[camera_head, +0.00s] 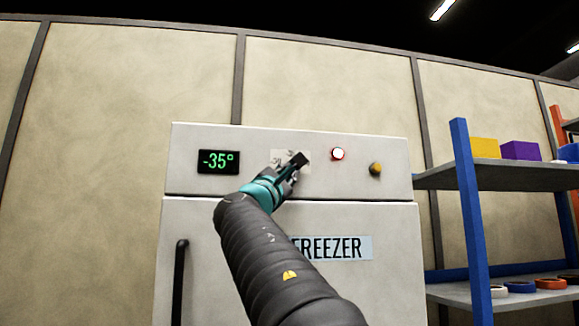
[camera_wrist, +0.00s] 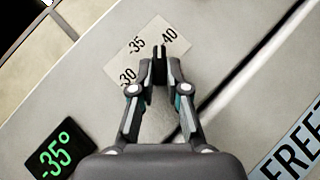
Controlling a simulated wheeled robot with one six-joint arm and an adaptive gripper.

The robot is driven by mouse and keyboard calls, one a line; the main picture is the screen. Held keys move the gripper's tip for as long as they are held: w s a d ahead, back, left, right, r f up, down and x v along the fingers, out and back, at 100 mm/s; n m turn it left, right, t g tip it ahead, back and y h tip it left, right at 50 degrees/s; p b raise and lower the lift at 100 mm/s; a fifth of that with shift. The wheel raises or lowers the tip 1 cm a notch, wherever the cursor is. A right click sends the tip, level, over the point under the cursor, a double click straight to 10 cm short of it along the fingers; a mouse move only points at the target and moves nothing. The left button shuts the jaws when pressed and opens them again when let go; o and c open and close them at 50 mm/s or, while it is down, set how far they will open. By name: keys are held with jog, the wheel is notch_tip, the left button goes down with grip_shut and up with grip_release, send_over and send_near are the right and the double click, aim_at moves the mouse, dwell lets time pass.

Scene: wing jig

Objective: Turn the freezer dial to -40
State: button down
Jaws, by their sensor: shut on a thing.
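The freezer (camera_head: 290,225) is a white cabinet with a control panel along its top. Its green display (camera_head: 218,161) reads -35°, and it also shows in the wrist view (camera_wrist: 55,150). My gripper (camera_head: 299,162) is at the panel, right of the display. In the wrist view my gripper (camera_wrist: 160,62) is shut, its fingertips close together over the scale plate (camera_wrist: 120,62).
Right of my gripper on the panel are a red-ringed white button (camera_head: 337,154) and a yellow-brown knob (camera_head: 375,169). A dark handle (camera_head: 180,285) is on the door's left. A blue shelf rack (camera_head: 468,215) with boxes and rolls stands to the right.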

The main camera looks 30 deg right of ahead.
jog(key=shift+r+m, duration=0.1)
jog(key=shift+m, duration=0.2)
jog(key=c, duration=1.2)
grip_release()
jog(key=shift+o, duration=0.2)
jog(key=shift+a, duration=0.1)
jog(key=v, duration=1.2)
jog(key=shift+r, duration=0.1)
